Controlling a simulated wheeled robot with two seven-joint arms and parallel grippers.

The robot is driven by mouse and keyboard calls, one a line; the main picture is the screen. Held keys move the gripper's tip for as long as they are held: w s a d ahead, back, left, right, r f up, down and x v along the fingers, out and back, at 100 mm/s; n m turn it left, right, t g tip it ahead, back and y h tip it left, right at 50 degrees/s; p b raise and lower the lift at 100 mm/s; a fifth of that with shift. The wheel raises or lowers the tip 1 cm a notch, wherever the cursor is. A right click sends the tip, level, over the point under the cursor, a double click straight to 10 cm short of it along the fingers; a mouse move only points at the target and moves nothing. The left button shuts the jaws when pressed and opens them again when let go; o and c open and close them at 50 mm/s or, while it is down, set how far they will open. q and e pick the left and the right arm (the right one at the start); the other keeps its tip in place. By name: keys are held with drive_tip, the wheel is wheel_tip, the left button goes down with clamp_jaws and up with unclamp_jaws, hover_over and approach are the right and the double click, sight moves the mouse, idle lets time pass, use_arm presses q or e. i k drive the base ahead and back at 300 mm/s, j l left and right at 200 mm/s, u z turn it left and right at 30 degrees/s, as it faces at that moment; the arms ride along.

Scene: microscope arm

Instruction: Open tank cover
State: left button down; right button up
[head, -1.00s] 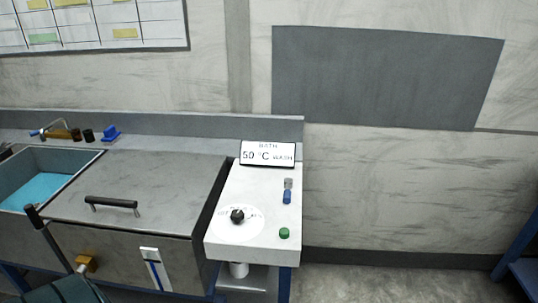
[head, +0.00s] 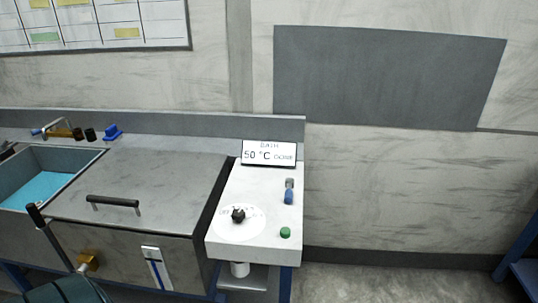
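The tank cover (head: 160,182) is a flat grey metal lid with a dark bar handle (head: 113,202) near its front. It lies shut and level on the tank (head: 110,245), left of the white control panel. Neither of my grippers shows in the head view, so their state cannot be seen. The small display (head: 269,153) on the panel reads 50 °C and a word that looks like DONE.
The white panel (head: 225,250) carries a black knob (head: 238,215), a blue-and-grey switch (head: 289,192) and a green button (head: 285,232). A sink (head: 88,158) with blue water adjoins the cover on the left. A dark rod (head: 55,245) stands at the tank's front left.

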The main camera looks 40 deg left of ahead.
sight(152, 190)
drive_tip(key=k+j+u, duration=0.1)
drive_tip(key=u, duration=1.95)
drive_tip(key=j+z, duration=0.4)
drive_tip(key=j, duration=0.6)
drive_tip(key=k, duration=0.05)
